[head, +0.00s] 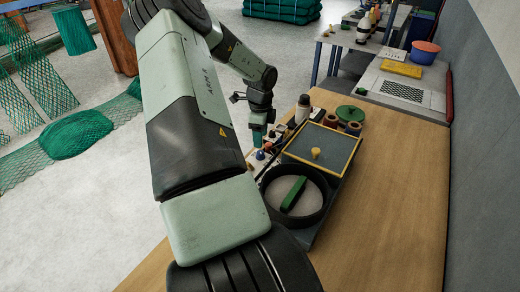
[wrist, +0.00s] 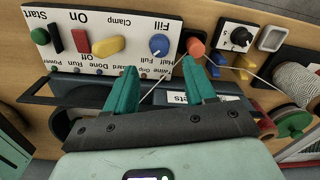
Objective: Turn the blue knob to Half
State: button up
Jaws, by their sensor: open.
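The blue knob (wrist: 159,45) is on a white panel (wrist: 132,62) in the wrist view. The panel's print appears upside down there, with Fill, Half and Full by the knob. I cannot tell for sure which label the knob points to. My gripper (wrist: 161,68) is open, its two teal fingers apart. The knob lies just beyond the fingertips, between their lines, and nothing is held. In the head view my gripper (head: 257,142) points down just above the small blue knob (head: 261,155), with the panel partly hidden by my arm.
A yellow knob (wrist: 108,46), a red switch (wrist: 81,40) and a green button (wrist: 40,36) share the panel. A red-orange knob (wrist: 196,46) and a black dial (wrist: 240,36) are to the right. A thin cord passes near the fingers. The wooden table (head: 390,190) is clear at right.

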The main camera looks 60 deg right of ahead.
aim_at(260, 152)
notch_tip(260, 152, down, 7)
jog(key=shift+r, duration=0.1)
dwell(0.3)
grip_shut()
jog(key=shift+d, duration=0.1)
